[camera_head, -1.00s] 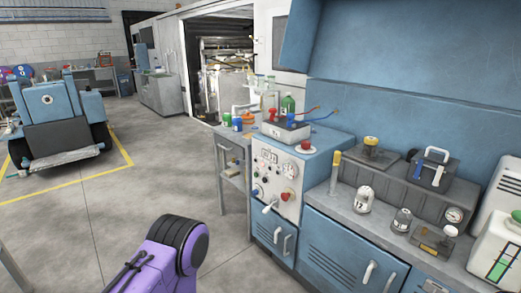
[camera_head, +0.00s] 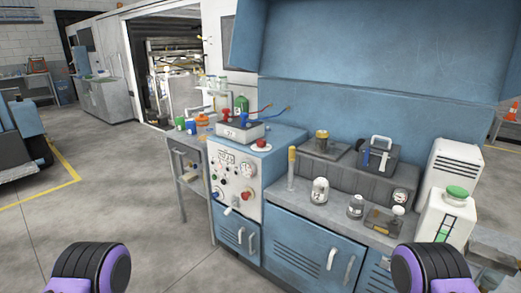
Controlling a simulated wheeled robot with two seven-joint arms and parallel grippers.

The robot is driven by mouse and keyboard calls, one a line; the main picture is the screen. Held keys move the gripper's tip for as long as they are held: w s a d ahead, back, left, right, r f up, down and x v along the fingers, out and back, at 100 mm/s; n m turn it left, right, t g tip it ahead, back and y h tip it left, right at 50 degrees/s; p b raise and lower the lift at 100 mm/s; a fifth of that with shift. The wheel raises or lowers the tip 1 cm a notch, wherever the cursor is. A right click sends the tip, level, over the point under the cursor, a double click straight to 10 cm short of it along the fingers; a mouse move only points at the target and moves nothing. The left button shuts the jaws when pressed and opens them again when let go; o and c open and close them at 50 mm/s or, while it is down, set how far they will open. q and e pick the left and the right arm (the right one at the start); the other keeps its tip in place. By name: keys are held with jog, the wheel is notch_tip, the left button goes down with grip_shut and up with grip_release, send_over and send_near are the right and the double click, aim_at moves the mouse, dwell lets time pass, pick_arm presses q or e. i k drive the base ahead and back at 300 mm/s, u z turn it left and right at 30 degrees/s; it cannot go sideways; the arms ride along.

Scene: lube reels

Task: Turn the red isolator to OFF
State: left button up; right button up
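A blue and grey control panel (camera_head: 237,180) stands at the left end of the blue bench. A red round knob (camera_head: 246,195) sits low on the right of its pale front face and could be the red isolator. A red and white round part (camera_head: 261,145) lies on the panel's top. The knob's position and any OFF marking are too small to read. Purple and black parts of my two arms show at the bottom left and bottom right, well apart from the panel. Neither gripper is in view.
A grey box with red and blue taps (camera_head: 240,130) stands on the panel. A small side table (camera_head: 188,165) stands left of the panel. The floor (camera_head: 130,210) in front is clear.

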aim_at(262, 142)
jog(key=u, duration=0.55)
jog(key=k, duration=0.65)
jog(key=u, duration=0.6)
jog(key=i, duration=0.95)
jog(key=z, duration=0.8)
jog(key=i, duration=0.7)
jog(key=z, duration=0.75)
